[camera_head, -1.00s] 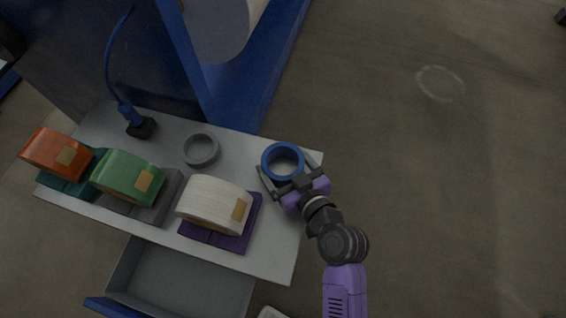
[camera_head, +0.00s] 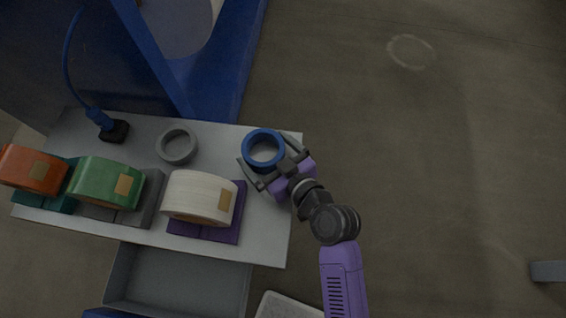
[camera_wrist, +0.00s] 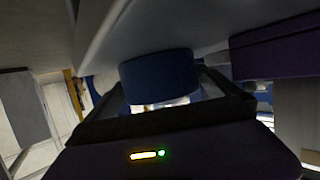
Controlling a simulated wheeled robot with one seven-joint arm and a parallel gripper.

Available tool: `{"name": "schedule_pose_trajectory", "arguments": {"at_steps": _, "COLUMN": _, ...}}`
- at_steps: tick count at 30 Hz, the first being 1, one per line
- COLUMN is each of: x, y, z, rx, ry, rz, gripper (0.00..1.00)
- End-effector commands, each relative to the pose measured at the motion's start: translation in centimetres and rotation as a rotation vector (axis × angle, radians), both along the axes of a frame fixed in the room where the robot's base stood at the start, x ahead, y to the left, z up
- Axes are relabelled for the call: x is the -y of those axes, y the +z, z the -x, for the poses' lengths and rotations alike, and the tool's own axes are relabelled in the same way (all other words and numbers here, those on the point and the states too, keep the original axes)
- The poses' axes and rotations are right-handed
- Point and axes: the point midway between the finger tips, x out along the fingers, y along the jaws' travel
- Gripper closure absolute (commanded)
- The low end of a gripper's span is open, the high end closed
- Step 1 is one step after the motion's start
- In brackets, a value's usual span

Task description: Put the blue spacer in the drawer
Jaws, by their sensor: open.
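The blue spacer (camera_head: 264,133) is a ring lying at the right end of the grey tabletop. My gripper (camera_head: 262,160) is open, and its fingers lie on either side of the spacer. In the wrist view the spacer (camera_wrist: 158,76) stands between the fingers, ahead of the palm. I cannot tell whether either finger touches it. The drawer (camera_head: 180,279) is pulled open below the table's front edge, and its visible grey floor is bare. Its blue front is mostly cut off at the bottom left of the head view.
A grey ring (camera_head: 178,160) lies left of the spacer. White (camera_head: 185,196), green (camera_head: 98,180) and orange (camera_head: 28,168) rolls sit on holders along the table's front. A black block with a blue cable (camera_head: 115,131) stands at the back left.

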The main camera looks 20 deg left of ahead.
Motion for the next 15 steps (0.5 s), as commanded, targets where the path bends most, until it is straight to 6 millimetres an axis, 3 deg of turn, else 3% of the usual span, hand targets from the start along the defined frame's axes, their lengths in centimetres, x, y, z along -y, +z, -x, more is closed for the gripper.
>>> {"name": "schedule_pose_trajectory", "arguments": {"at_steps": 9, "x": 5.3, "y": 1.9, "z": 3.3, "rx": 0.0, "ry": -0.002, "rz": 0.001, "gripper": 0.0}}
{"name": "schedule_pose_trajectory", "arguments": {"at_steps": 15, "x": 7.8, "y": 3.1, "z": 4.8, "rx": -0.001, "ry": -0.001, "rz": 0.001, "gripper": 0.0}}
